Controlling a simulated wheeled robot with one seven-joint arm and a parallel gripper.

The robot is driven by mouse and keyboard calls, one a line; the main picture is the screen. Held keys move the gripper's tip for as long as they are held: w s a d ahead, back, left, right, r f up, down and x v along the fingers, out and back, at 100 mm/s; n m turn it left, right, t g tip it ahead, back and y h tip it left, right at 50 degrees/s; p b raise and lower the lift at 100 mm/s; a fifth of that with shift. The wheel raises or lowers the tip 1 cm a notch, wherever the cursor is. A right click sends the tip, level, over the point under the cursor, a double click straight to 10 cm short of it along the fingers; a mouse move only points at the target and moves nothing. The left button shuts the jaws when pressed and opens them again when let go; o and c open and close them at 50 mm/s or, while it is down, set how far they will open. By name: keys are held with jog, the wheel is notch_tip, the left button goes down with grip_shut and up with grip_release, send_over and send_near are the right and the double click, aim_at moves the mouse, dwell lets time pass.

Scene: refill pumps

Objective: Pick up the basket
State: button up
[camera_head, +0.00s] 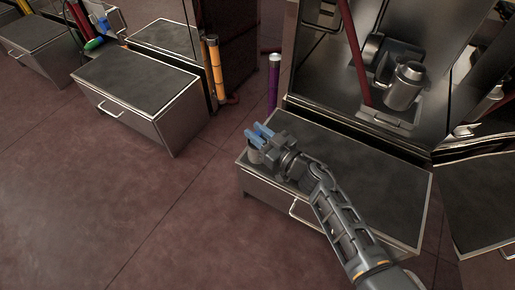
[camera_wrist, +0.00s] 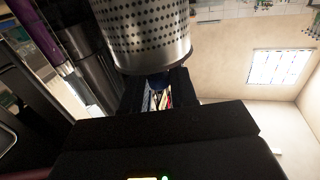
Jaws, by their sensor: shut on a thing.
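The basket is a metal cylinder with rows of small holes (camera_wrist: 145,32), filling the upper middle of the wrist view. In the head view a small grey cylindrical part of it (camera_head: 256,156) shows beneath my blue fingertips, at the left back corner of the low metal drawer unit. My gripper (camera_head: 260,135) is shut on the basket. In the wrist view my gripper (camera_wrist: 158,84) meets the basket at its near lower edge. The exact grip point is partly hidden, and I cannot tell whether the basket touches the unit's top.
The low drawer unit's dark top (camera_head: 370,185) is otherwise clear under my arm. An open metal machine (camera_head: 400,60) with a metal canister (camera_head: 406,86) stands behind. A purple tube (camera_head: 273,85) and orange tubes (camera_head: 214,70) stand left. Another drawer unit (camera_head: 140,85) stands across open floor.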

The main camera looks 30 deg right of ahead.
grip_shut()
jog(key=shift+r, duration=0.15)
